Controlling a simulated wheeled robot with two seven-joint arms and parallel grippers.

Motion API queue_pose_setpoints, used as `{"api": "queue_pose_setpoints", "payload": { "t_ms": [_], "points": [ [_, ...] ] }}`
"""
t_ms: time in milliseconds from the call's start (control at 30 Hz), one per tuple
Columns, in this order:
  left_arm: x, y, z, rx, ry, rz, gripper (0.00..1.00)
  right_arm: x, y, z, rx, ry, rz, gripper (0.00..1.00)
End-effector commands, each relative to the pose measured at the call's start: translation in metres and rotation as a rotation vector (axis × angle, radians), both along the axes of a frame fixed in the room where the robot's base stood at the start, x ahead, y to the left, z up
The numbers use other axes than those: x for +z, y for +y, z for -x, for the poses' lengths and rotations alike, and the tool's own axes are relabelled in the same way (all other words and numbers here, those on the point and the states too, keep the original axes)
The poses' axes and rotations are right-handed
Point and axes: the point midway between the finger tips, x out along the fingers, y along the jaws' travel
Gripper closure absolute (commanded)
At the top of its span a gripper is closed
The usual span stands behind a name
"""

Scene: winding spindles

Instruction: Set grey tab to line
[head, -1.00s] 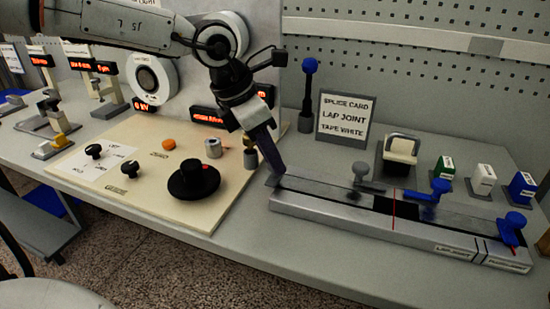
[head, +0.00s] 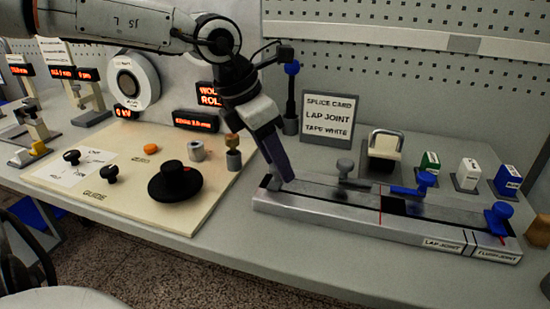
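The splice rail (head: 310,206) is a long silver block with a dark channel along its top. A thin red line (head: 380,204) crosses the rail at this patch's left edge. My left gripper (head: 284,181) points down at the rail's left end, well left of the grey knob. A small grey part (head: 267,183) shows beside its fingertips, mostly hidden. I cannot tell whether the fingers hold it or are shut. My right gripper is not in view.
A splice card (head: 328,118) stands behind. A cream board (head: 115,195) with knobs lies left. Several coloured blocks stand back right.

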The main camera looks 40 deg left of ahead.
Motion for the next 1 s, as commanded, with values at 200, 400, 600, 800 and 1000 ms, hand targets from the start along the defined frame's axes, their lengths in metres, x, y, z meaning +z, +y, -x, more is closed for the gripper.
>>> {"api": "queue_pose_setpoints", "payload": {
  "t_ms": [200,400,600,800,1000],
  "points": [
    [0.009,0.002,0.002,0.001,-0.003,-0.001,0.57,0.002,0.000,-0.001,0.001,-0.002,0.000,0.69],
    [0.044,0.007,0.014,0.002,-0.006,0.001,0.57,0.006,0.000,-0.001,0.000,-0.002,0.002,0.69],
    [0.077,0.012,0.028,0.000,-0.004,0.001,0.57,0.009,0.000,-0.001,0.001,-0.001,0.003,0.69],
    [0.094,0.015,0.036,0.000,-0.002,0.001,0.57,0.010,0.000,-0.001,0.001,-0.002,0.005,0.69],
    [0.095,0.015,0.037,0.000,0.000,0.001,0.57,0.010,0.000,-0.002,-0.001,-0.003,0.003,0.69]
  ]
}}
